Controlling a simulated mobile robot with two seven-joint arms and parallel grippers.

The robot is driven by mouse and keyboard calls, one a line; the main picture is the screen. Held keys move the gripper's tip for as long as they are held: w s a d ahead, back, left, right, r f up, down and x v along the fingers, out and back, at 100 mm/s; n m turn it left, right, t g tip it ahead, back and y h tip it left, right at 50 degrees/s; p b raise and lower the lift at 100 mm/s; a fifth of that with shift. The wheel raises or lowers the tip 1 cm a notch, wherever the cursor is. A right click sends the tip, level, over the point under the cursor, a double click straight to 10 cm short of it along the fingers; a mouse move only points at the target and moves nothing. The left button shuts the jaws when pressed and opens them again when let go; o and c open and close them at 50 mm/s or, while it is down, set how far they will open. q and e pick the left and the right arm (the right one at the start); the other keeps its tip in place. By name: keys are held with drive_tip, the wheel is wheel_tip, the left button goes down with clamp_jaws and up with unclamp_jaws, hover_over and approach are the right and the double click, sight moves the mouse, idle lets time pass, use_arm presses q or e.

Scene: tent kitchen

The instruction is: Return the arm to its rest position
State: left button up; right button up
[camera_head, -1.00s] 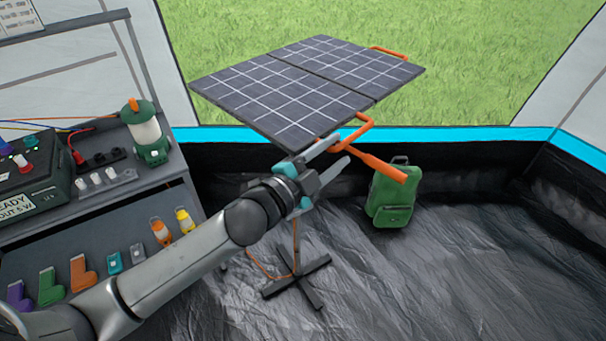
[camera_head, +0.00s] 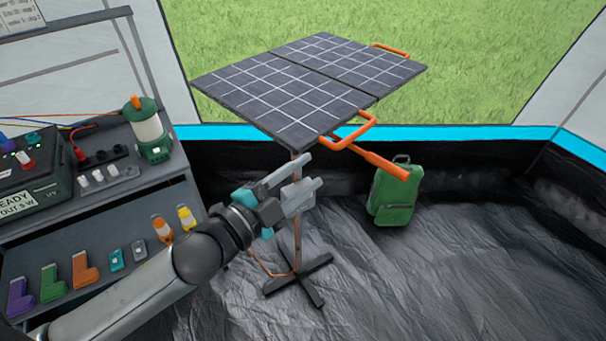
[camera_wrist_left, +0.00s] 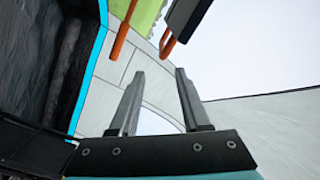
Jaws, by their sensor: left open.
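My left gripper (camera_head: 304,177) is open and empty. It hangs in the air in front of the solar panel's stand (camera_head: 296,225), below the near edge of the panel. In the left wrist view its two fingers (camera_wrist_left: 158,95) stand apart with nothing between them. The solar panel (camera_head: 310,85) is tilted on its stand and has an orange handle (camera_head: 372,158) at its near right side. The handle is apart from my fingers and also shows in the left wrist view (camera_wrist_left: 122,32). My right gripper is not in view.
A grey shelf (camera_head: 160,185) on the left holds a power box (camera_head: 35,180), a green lantern (camera_head: 150,135) and several small items. A green backpack (camera_head: 392,195) stands on the dark floor behind the handle. The floor at the right (camera_head: 480,270) is clear.

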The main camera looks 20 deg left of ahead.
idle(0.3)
use_arm(q)
drive_tip(key=a+f+n+g+y, duration=0.1)
drive_tip(key=a+f+n+y, duration=0.15)
drive_tip(key=f, duration=0.55)
drive_tip(key=a+f+n+g+y, duration=0.1)
drive_tip(key=a+f+n+y, duration=0.15)
drive_tip(key=f, duration=0.55)
drive_tip(key=s+a+f+n+g+y, duration=0.1)
drive_tip(key=s+a+f+n+g, duration=0.2)
drive_tip(key=f, duration=0.7)
drive_tip(key=s+a+f+n+g+y, duration=0.1)
drive_tip(key=s+a+f+g, duration=0.1)
drive_tip(key=s+f, duration=0.5)
drive_tip(key=s+d+f+n+g, duration=0.2)
drive_tip(key=s+d+f+g, duration=0.1)
drive_tip(key=s+f, duration=0.7)
drive_tip(key=s+d+f+n+g, duration=0.2)
drive_tip(key=s+f+g, duration=0.3)
drive_tip(key=s, duration=1.2)
wheel_tip(320, 180, down, 5)
drive_tip(key=shift+s+d+r+g, duration=0.15)
drive_tip(key=shift+d+g, duration=0.15)
drive_tip(key=shift+d, duration=0.35)
